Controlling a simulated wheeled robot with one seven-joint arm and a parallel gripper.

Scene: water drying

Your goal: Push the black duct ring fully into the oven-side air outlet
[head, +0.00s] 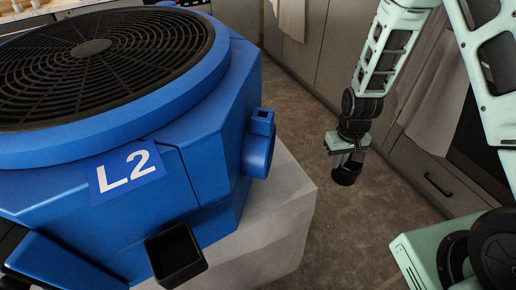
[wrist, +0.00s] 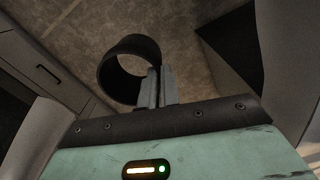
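The black duct ring (head: 347,175) is a short open cylinder, held in the air to the right of the blue machine. It also shows in the wrist view (wrist: 104,72), with its opening visible and the floor seen through it. My gripper (wrist: 157,84) is shut on the ring's wall; in the head view my gripper (head: 346,153) is just above the ring. A round blue air outlet (head: 257,155) sticks out of the machine's right side, facing the cabinets. Its mouth is turned mostly away. The ring is clearly apart from the outlet.
The blue machine (head: 210,150) has a large black fan grille (head: 85,50) on top and an L2 label. It stands on a pale block (head: 275,225). A square black duct (head: 175,255) is at its front. Grey cabinets (head: 300,45) line the back; open floor (head: 320,225) lies between.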

